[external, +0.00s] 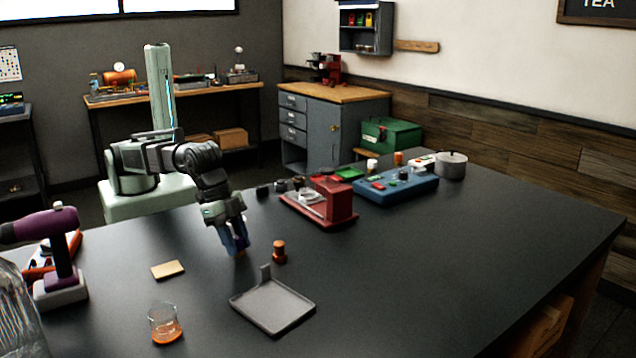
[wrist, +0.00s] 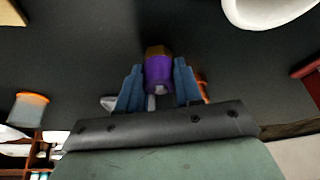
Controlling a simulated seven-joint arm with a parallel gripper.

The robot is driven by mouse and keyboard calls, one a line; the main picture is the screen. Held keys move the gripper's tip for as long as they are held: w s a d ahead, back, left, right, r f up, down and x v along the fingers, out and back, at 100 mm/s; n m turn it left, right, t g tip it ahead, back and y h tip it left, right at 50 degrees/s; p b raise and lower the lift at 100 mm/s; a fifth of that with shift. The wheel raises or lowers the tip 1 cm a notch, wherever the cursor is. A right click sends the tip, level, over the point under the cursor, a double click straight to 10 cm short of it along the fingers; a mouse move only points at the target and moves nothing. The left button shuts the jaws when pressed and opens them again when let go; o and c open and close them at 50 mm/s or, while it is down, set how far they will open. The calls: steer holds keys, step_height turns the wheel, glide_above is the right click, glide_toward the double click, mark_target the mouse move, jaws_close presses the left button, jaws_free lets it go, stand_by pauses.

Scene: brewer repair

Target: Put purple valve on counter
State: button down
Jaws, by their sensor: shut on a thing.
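The purple valve (wrist: 159,75) is a small purple piece with a brownish-orange end, seen in the wrist view between my two blue fingers. My gripper (wrist: 158,88) is shut on it. In the external view my gripper (external: 236,245) points down low over the black counter (external: 420,270), left of a small orange-brown cylinder. The valve's orange end shows just below the fingertips, at or very near the counter surface. I cannot tell whether it touches.
The orange-brown cylinder (external: 279,251) and a grey tray (external: 273,305) are close on the right. A tan pad (external: 167,269) and a glass with orange liquid (external: 164,325) are to the left. A red machine (external: 322,203) stands behind. The counter's right side is clear.

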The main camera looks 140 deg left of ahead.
steer(key=shift+f, duration=0.5)
steer(key=shift+f, duration=0.2)
steer(key=c, duration=0.8)
jaws_free()
steer(key=shift+o, duration=0.2)
steer(key=shift+r, duration=0.15)
steer(key=v, duration=1.2)
